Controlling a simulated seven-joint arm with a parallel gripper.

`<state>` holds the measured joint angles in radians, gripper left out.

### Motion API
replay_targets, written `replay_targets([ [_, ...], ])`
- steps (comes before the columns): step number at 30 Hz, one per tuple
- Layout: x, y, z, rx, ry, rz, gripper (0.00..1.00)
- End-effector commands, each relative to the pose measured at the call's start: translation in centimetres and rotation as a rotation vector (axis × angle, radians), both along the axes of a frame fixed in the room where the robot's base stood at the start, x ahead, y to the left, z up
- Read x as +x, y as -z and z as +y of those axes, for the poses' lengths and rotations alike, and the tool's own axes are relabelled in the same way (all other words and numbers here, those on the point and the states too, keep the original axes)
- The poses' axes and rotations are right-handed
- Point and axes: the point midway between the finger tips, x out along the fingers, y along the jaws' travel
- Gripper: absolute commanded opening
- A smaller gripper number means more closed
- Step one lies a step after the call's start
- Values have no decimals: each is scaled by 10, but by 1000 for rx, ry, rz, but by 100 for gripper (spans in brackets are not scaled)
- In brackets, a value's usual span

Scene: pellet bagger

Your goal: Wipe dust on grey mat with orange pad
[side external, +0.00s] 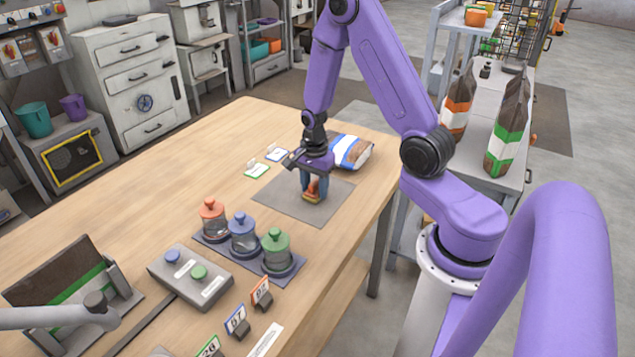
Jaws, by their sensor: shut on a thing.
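The grey mat (290,205) lies flat on the wooden table near its right edge. My gripper (314,184) points down over the right part of the mat. It is shut on the orange pad (312,198), which shows just below the fingertips. The pad is at or very near the mat surface; I cannot tell whether it touches. No dust can be made out on the mat at this size, and the gripper and pad hide part of it.
A blue-and-white bag (351,152) lies just behind the mat. Three lidded jars, orange (212,217), blue (242,234) and green (276,250), stand front left of the mat.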

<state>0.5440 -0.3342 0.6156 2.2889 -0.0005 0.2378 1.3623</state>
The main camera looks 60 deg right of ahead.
Motion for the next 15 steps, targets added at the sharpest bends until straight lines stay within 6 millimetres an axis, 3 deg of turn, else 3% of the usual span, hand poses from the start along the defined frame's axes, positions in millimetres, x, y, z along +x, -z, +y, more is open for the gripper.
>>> replay_targets([
  [7,1,-4,17,0,0,-2,17],
  [9,2,-22,16,-2,1,-10,17],
  [15,0,-40,16,-1,1,-4,17],
])
